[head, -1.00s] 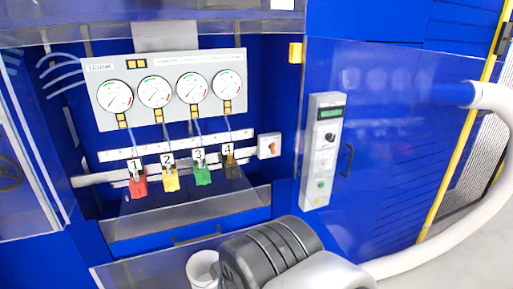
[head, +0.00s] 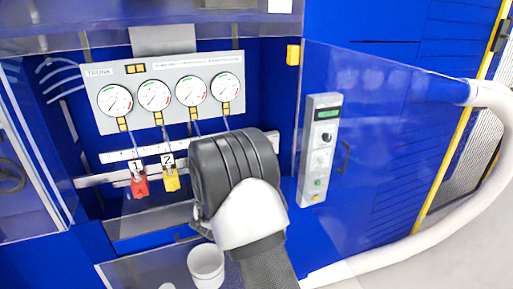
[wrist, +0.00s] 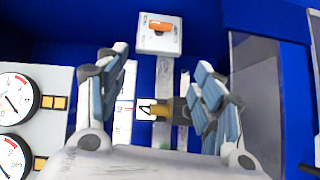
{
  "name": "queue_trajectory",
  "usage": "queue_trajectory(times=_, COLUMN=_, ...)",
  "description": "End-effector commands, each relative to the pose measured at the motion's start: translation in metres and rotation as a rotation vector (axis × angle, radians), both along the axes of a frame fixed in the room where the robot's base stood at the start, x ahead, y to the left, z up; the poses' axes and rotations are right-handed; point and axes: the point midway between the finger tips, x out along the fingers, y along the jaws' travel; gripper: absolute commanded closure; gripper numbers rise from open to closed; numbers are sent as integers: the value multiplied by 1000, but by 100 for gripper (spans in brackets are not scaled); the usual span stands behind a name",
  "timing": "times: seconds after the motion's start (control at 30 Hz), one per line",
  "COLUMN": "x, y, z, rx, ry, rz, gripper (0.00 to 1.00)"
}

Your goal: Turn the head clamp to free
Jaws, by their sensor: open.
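A small light grey box with an orange turning handle (wrist: 159,27) shows at the top of the wrist view, beyond my fingertips. I read no label on it; it may be the head clamp. The handle lies across the picture there. In the head view my arm mostly hides this box. My gripper (wrist: 163,78) is open with nothing between its pads. Behind the gap are the number 4 tag (wrist: 147,109) and its dark connector, apart from the fingers. The head view hides the fingers behind my wrist.
A gauge panel (head: 185,66) hangs above red (head: 139,187) and yellow (head: 171,182) numbered connectors. A grey control panel (head: 319,150) with a black knob is on the right. A clear door (wrist: 253,90) stands near my right finger. A white cup (head: 206,265) sits low in front.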

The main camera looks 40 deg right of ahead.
Motion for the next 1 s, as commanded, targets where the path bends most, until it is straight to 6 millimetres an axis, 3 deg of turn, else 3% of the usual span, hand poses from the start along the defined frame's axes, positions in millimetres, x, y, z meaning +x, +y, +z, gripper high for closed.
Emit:
queue_trajectory(times=0.27, x=2, y=-27, z=-7, rx=-64, ry=36, rz=-51, gripper=38)
queue_trajectory(times=0.8, x=62, y=-124, z=-12, rx=-62, ry=33, rz=-48, gripper=38)
queue_trajectory(times=1.0, x=78, y=-147, z=-12, rx=-62, ry=35, rz=-46, gripper=38)
